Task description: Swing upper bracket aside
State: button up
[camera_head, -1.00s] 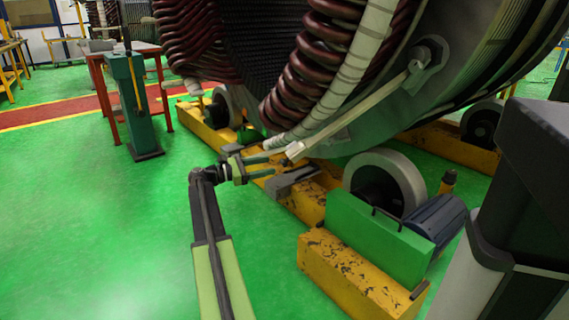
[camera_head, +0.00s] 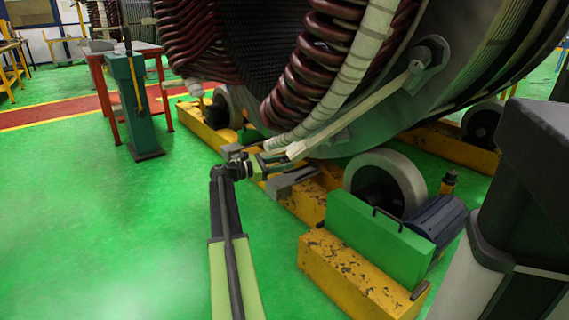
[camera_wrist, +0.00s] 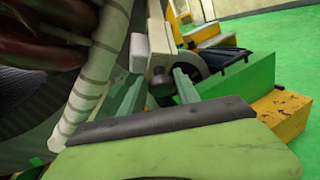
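The upper bracket is a long pale bar (camera_head: 365,107), bolted at its upper end to the stator (camera_head: 447,85) and sloping down to the left. Its lower end, a pale block, sits just at my gripper (camera_head: 283,160). In the wrist view the bracket (camera_wrist: 160,40) shows end-on with a white block (camera_wrist: 138,52) on its left side. My gripper's two green fingers (camera_wrist: 160,78) stand apart below the bracket end. A dark round knob shows between them. I cannot tell whether either finger touches the bracket.
Dark red coils (camera_head: 318,65) and a white wrapped ring (camera_head: 357,70) lie close behind the bracket. A yellow base (camera_head: 215,137) with rollers (camera_head: 388,178) and a green block (camera_head: 370,235) stand below and right.

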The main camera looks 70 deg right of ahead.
jog(key=shift+s+a, duration=0.15)
jog(key=shift+s, duration=0.15)
grip_shut()
